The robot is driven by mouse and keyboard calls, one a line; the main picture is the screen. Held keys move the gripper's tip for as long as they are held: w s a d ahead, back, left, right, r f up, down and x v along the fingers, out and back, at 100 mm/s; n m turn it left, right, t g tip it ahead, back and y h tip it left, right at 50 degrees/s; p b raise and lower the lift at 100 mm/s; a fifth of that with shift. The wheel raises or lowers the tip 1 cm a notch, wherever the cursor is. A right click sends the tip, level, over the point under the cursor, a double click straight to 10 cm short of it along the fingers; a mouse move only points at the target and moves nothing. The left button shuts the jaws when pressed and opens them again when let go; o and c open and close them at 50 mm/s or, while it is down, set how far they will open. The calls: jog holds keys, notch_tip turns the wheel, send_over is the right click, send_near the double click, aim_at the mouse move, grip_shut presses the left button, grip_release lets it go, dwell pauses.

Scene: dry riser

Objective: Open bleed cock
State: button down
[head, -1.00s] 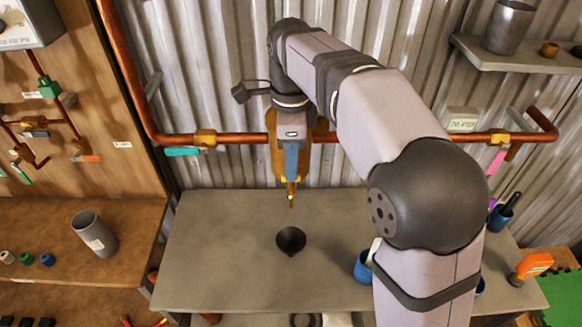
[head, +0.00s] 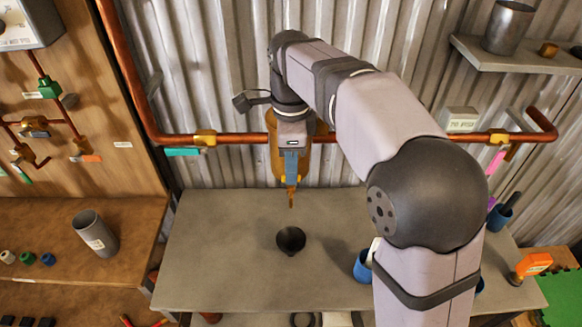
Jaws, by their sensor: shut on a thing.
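The bleed cock (head: 291,199) is a small brass piece hanging under the brass vessel (head: 276,158) on the copper pipe. Only its lower tip shows clearly, pointing down. My gripper (head: 291,181) reaches down in front of the vessel and is shut on the cock's upper part. The fingers hide the grip itself and most of the cock, so I cannot tell how far its handle is turned. No water shows at the tip. A black funnel-like cup (head: 291,240) stands on the grey bench (head: 215,270) below the cock.
The copper pipe (head: 240,139) runs along the corrugated wall, with a teal-handled valve (head: 184,152) at left and a pink-handled valve (head: 496,161) at right. A blue cup (head: 363,268) stands beside my arm. The bench's left part is clear.

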jog(key=shift+r, duration=0.1)
jog(key=n+p, duration=0.2)
jog(key=n, duration=0.1)
jog(key=shift+n, duration=0.4)
jog(key=n+p, duration=0.2)
jog(key=n, duration=0.3)
jog(key=n+p, duration=0.1)
jog(key=n, duration=0.3)
jog(key=shift+n, duration=0.4)
jog(key=shift+n+p, duration=0.6)
jog(key=shift+n, duration=1.4)
jog(key=c, duration=2.2)
grip_release()
